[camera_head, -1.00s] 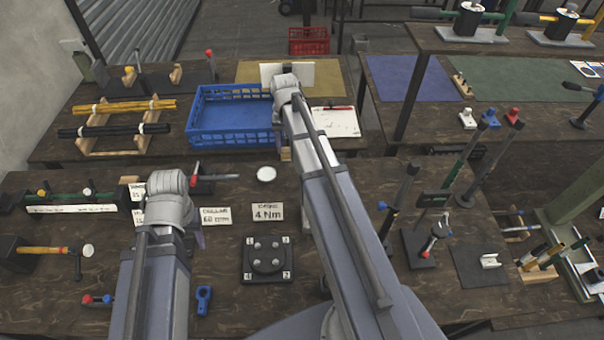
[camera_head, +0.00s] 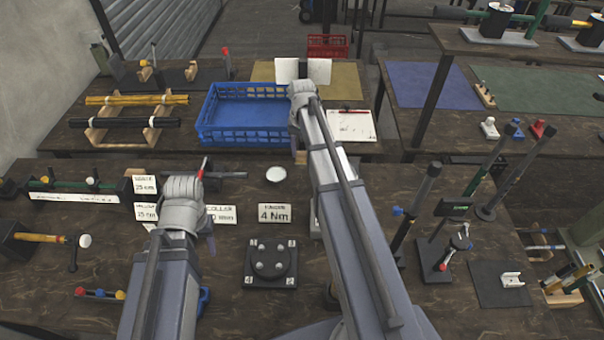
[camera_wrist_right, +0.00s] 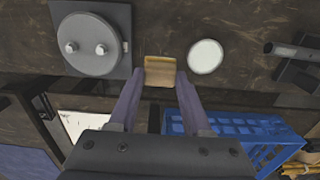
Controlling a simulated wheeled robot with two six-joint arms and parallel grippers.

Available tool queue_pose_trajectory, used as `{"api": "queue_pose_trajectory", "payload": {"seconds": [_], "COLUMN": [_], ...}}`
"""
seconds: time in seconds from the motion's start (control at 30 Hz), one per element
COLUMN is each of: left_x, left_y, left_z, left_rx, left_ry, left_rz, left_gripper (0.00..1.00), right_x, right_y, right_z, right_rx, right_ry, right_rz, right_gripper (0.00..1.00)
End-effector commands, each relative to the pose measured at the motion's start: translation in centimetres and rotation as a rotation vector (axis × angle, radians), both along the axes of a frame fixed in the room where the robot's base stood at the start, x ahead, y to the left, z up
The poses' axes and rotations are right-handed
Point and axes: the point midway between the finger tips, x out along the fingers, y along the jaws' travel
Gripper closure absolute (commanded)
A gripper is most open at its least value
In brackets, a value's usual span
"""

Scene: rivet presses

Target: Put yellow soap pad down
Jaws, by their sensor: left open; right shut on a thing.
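The yellow soap pad (camera_wrist_right: 160,71) sits between the fingertips of my right gripper (camera_wrist_right: 159,78) in the right wrist view. That gripper is shut on it, above the dark wooden bench. In the head view, my right arm hides most of the gripper, and a small tan patch (camera_head: 300,157) shows below the wrist. My left gripper (camera_head: 210,243) is open over the near bench, left of the dark round fixture, and its fingers are partly hidden by its wrist.
A white disc (camera_head: 276,174) lies on the near bench, with a "4 Nm" card (camera_head: 274,214) and a dark round fixture (camera_head: 270,263) nearer me. A blue crate (camera_head: 245,137) stands on the far bench. Bare wood shows around the disc.

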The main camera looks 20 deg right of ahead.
Motion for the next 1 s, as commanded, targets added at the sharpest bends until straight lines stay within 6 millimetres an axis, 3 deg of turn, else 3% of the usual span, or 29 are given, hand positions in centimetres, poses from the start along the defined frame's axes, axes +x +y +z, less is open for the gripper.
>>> {"api": "queue_pose_trajectory", "payload": {"seconds": [0.03, 0.23, 0.53, 0.83, 1.0], "left_x": [0.0, 0.0, 0.0, 0.0, 0.0], "left_y": [0.0, 0.0, 0.0, 0.0, 0.0], "left_z": [-1.5, -4.4, -5.0, -8.3, -8.5], "left_rx": [0.000, 0.000, 0.000, 0.000, 0.000], "left_ry": [0.000, 0.000, 0.000, 0.000, 0.000], "left_rz": [0.000, 0.000, 0.000, 0.000, 0.000], "left_gripper": [0.50, 0.50, 0.50, 0.50, 0.50], "right_x": [0.0, 0.0, 0.0, 0.0, 0.0], "right_y": [0.0, 0.0, 0.0, 0.0, 0.0], "right_z": [-1.5, -4.4, -5.0, -8.3, -8.5], "right_rx": [0.000, 0.000, 0.000, 0.000, 0.000], "right_ry": [0.000, 0.000, 0.000, 0.000, 0.000], "right_rz": [0.000, 0.000, 0.000, 0.000, 0.000], "right_gripper": [0.96, 0.96, 0.96, 0.96, 0.96]}}
